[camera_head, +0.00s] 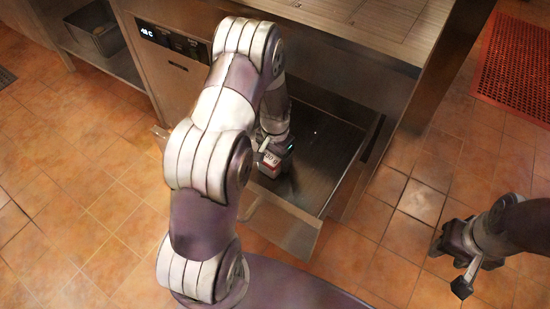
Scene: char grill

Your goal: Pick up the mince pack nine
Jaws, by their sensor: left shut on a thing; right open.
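An open metal drawer (325,150) extends from the steel unit. My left arm reaches down into it, and my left gripper (273,164) is low inside, near the drawer's left side. It is shut on a small pack (270,159) with a white and red label, seen only in part. I cannot read a pack number, and the arm and gripper hide most of the pack. My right gripper (464,266) is open and empty over the tiled floor at the lower right.
The steel counter (355,25) with a lit temperature display (147,32) stands behind the drawer. The drawer's front panel (285,225) and side walls surround my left gripper. A red mat (515,70) lies on the floor at the upper right. The drawer's right part looks empty.

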